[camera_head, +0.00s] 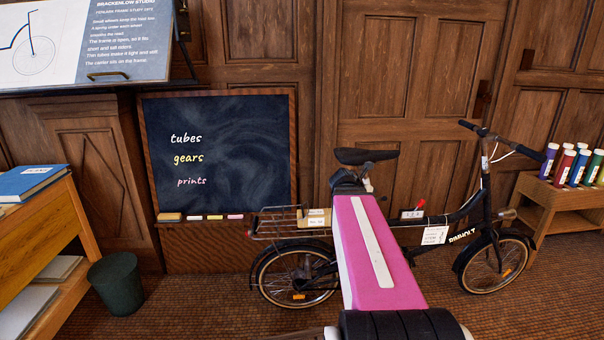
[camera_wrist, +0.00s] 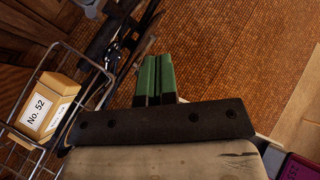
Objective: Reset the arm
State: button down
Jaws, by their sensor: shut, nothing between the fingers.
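My gripper (camera_wrist: 155,80) shows in the wrist view as two green fingers side by side, shut with nothing between them. They point over the brown floor, beside the bicycle's dark frame. In the head view my pink arm reaches forward in front of the bicycle (camera_head: 366,156), and the gripper is hidden behind it. A tan box (camera_wrist: 42,108) labelled "No. 52" sits in the wire carrier, to the left of the fingers and apart from them. In the head view the box (camera_head: 316,214) shows on the rear carrier (camera_head: 272,226), partly next to my arm.
A chalkboard (camera_head: 240,145) leans at the wood-panelled wall behind the bicycle. A wooden shelf (camera_head: 50,240) and a dark green bin (camera_head: 117,284) stand at left. A small table (camera_head: 545,215) with several coloured tubes stands at right. Floor between bin and bicycle is clear.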

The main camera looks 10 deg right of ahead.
jog(key=s+a+f+m+g+y, duration=0.1)
jog(key=s+a+f+m+y, duration=0.1)
jog(key=a+f+m, duration=0.5)
jog(key=s+a+f+m+g+y, duration=0.1)
jog(key=s+a+f+m+y, duration=0.2)
jog(key=a+f+m, duration=0.4)
jog(key=s+a+f+m+g+y, duration=0.1)
jog(key=s+a+f+m+y, duration=0.1)
jog(key=a+f+m+y, duration=0.2)
jog(key=a+f+m, duration=0.3)
jog(key=a+m, duration=0.4)
jog(key=a, duration=0.1)
jog(key=shift+s+a+m+y, duration=0.2)
jog(key=shift+s+m+y, duration=0.1)
jog(key=shift+s+y, duration=0.1)
